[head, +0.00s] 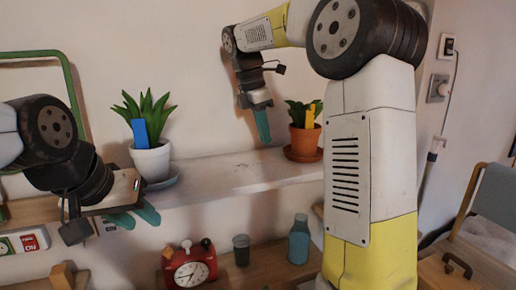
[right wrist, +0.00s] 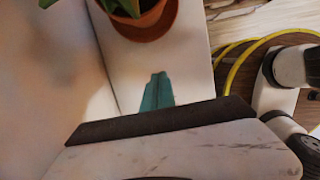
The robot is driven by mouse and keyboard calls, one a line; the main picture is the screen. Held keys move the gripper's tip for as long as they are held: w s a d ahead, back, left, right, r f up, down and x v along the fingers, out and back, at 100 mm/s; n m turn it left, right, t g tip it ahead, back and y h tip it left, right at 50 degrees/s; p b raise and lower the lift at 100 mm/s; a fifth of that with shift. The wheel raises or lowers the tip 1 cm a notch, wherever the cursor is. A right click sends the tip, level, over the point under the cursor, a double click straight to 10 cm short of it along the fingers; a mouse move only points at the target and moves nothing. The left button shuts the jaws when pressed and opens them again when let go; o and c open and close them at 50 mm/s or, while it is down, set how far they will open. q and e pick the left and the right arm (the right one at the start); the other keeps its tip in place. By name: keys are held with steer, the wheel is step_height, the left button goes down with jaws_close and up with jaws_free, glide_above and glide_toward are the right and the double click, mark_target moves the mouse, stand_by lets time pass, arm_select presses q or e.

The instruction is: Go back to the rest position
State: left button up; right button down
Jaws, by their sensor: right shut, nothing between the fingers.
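My right gripper (head: 262,126) is raised above the white shelf, between the two potted plants. Its teal fingers point down, shut and empty. In the right wrist view the fingers (right wrist: 158,90) are together over the pale shelf, with nothing between them. My left gripper (head: 136,216) is at the lower left, in front of the shelf's front edge and below the white pot. Its two teal fingers point right and show apart, with nothing seen between them.
The white shelf (head: 235,172) holds a plant in a white pot (head: 151,160) and one in a terracotta pot (head: 304,142). Below are a red alarm clock (head: 189,268), a dark cup (head: 241,250) and a blue bottle (head: 299,240). A chair (head: 490,205) stands at the right.

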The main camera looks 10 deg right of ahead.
steer(key=v, duration=0.4)
steer(key=s+d+f+m+t+y, duration=0.2)
steer(key=s+f+m+y, duration=0.1)
steer(key=s+m, duration=0.75)
steer(key=s+f+m+t+y, duration=0.2)
steer(key=s+f+m, duration=0.6)
steer(key=s, duration=0.4)
steer(key=shift+a+f+m+t, duration=0.25)
steer(key=shift+f+m+t, duration=0.25)
steer(key=shift+t, duration=0.3)
